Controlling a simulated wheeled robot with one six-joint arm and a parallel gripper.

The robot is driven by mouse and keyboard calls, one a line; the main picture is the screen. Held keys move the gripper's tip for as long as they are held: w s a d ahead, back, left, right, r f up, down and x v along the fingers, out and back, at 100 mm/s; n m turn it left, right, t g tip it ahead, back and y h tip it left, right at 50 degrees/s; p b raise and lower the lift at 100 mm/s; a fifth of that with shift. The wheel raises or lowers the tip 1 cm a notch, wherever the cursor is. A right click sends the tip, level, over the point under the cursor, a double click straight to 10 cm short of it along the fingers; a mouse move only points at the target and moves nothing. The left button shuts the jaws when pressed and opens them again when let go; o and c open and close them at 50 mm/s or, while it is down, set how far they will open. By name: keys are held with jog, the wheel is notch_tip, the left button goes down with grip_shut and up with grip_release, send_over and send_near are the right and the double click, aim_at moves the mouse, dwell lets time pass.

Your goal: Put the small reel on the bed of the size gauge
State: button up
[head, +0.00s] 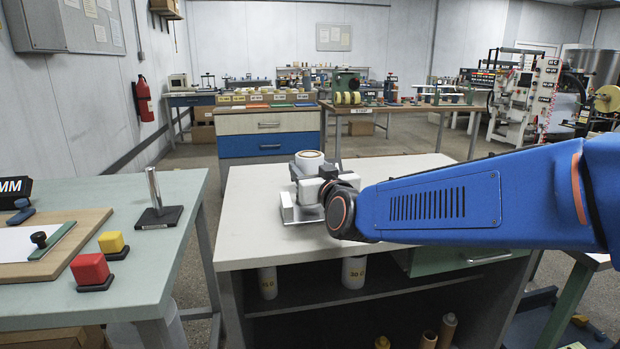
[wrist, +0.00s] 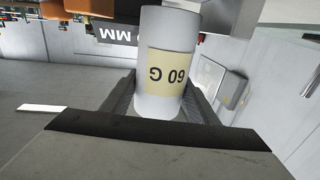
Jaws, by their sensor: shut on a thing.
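The small reel is a white roll with a brown core (head: 308,155), standing upright at my gripper above the white-topped cabinet. In the wrist view the reel (wrist: 166,40) fills the middle, its cream label reading "60 G" upside down. My gripper (wrist: 158,98) is shut on the reel, one dark finger on each side. In the head view my gripper (head: 318,180) is partly hidden by its own wrist. A silver metal piece (head: 300,212) shows just below; I cannot tell whether it is the size gauge. Any contact under the reel is hidden.
The cabinet's white top (head: 400,172) is mostly clear. The green table (head: 185,225) at left holds a metal post on a black base (head: 157,203), red (head: 90,268) and yellow (head: 111,242) blocks, and a black "MM" box (head: 14,190). White rolls (head: 354,272) stand on the shelf below.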

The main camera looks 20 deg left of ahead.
jog(key=shift+f, duration=1.05)
jog(key=shift+f, duration=0.1)
jog(key=o, duration=1.2)
jog(key=shift+c, duration=0.2)
jog(key=v, duration=1.2)
